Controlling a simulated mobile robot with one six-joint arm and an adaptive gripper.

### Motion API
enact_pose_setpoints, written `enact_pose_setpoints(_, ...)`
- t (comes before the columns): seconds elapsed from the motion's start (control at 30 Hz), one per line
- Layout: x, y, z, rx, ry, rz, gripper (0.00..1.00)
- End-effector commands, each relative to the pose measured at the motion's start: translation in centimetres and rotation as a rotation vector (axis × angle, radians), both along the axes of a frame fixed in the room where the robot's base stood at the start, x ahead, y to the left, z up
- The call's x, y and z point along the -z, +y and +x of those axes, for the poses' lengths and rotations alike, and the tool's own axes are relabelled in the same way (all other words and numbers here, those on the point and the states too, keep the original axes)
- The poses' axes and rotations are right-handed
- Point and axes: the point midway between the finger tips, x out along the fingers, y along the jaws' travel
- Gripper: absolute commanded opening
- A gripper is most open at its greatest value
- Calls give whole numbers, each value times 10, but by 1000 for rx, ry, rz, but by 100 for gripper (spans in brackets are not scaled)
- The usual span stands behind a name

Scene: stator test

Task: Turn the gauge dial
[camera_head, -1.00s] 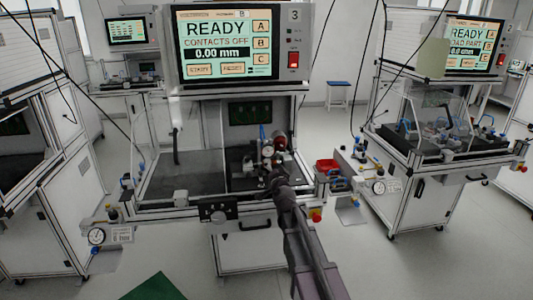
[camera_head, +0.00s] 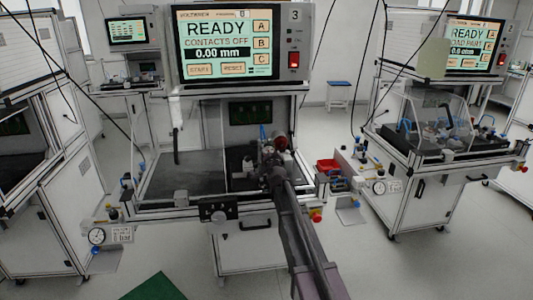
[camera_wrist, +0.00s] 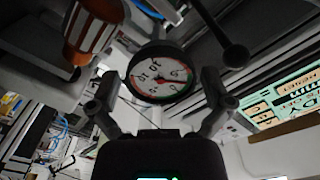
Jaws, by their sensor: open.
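The gauge dial (camera_wrist: 160,74) has a round white face with a black rim, red and green markings and a needle. In the wrist view it sits between the two dark fingers of my gripper (camera_wrist: 159,88). The fingers are open, one on each side of the rim; I cannot tell whether they touch it. In the head view my gripper (camera_head: 270,164) is inside the middle station, at the fixture on the right of its bay, and hides most of the dial.
The station screen (camera_head: 222,40) reads READY, CONTACTS OFF, 0.00 mm. A red bin (camera_head: 328,166) stands right of the bay. An orange-striped part (camera_wrist: 92,30) is close by. The bay's left half (camera_head: 185,180) is clear.

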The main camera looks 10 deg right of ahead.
Motion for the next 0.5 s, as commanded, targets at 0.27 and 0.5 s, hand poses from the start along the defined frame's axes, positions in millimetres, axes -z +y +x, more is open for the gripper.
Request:
enact_pose_setpoints(0.27,0,0,2,0,0,0,100)
enact_pose_setpoints(0.5,0,-1,2,0,0,0,50)
